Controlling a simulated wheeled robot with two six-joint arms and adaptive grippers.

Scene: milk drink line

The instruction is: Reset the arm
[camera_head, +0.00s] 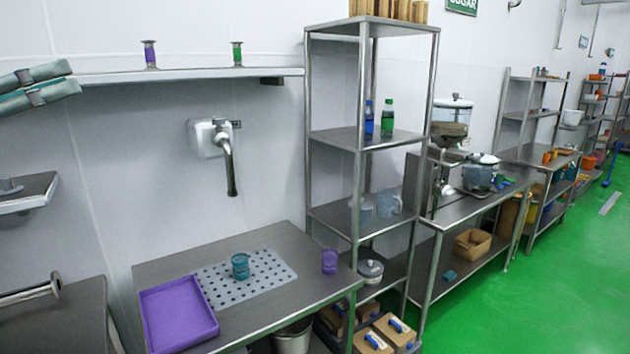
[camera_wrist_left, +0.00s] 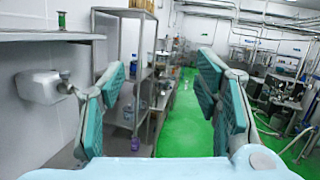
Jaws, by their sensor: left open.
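My left gripper (camera_head: 74,78) shows at the upper left edge of the head view, in front of the white wall. Its two teal-padded fingers are apart, one above the other, with nothing between them. In the left wrist view the fingers of my left gripper (camera_wrist_left: 160,85) stand wide apart at left and right, and the gap between them is empty. My right gripper is in neither view.
A steel table (camera_head: 290,246) holds a purple tray (camera_head: 180,318), a teal cup (camera_head: 240,267) and a purple cup (camera_head: 329,261). A wall tap (camera_head: 229,165) hangs above. A tall steel rack (camera_head: 370,138) stands right of it. Green floor (camera_head: 560,270) is open at right.

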